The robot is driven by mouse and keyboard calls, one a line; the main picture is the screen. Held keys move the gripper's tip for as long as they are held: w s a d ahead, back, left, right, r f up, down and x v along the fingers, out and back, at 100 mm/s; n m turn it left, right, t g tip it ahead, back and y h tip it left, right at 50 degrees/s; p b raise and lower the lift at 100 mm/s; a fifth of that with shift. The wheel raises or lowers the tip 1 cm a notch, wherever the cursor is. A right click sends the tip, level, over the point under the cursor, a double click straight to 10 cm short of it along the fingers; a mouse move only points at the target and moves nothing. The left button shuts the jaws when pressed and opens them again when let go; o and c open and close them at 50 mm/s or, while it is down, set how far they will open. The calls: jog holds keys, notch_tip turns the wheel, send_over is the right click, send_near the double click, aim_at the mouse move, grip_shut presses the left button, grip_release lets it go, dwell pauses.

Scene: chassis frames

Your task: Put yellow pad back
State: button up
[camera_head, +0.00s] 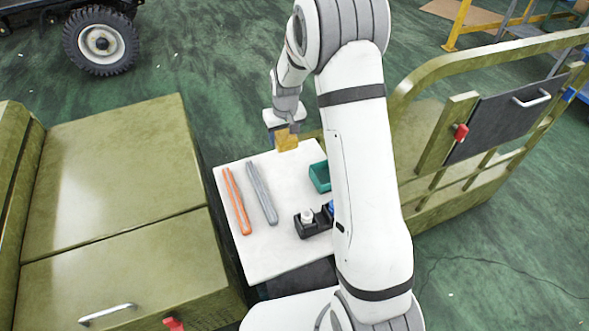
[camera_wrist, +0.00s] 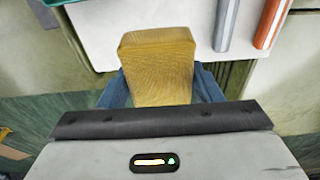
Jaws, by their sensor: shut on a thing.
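The yellow pad (camera_wrist: 158,70) is a block with a wood-like grain in the wrist view. My gripper (camera_wrist: 160,88) is shut on it, with a blue-grey finger on each side. In the head view the pad (camera_head: 286,140) hangs below my gripper (camera_head: 285,128) at the far edge of the white tabletop (camera_head: 270,250). I cannot tell whether the pad touches the tabletop.
An orange bar (camera_head: 237,201) and a grey bar (camera_head: 262,193) lie on the tabletop. A green tray (camera_head: 319,177) and a black holder (camera_head: 308,229) with a white item stand at its right, partly behind my arm. Olive chassis panels (camera_head: 110,190) flank the table.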

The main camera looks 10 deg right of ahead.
aim_at(282, 166)
jog(key=shift+a+f, duration=0.25)
jog(key=shift+f, duration=0.6)
notch_tip(282, 166, down, 9)
jog(key=shift+s+a+f, duration=0.1)
jog(key=shift+a+f, duration=0.05)
jog(key=shift+f, duration=0.05)
jog(key=shift+f, duration=0.1)
jog(key=o, duration=1)
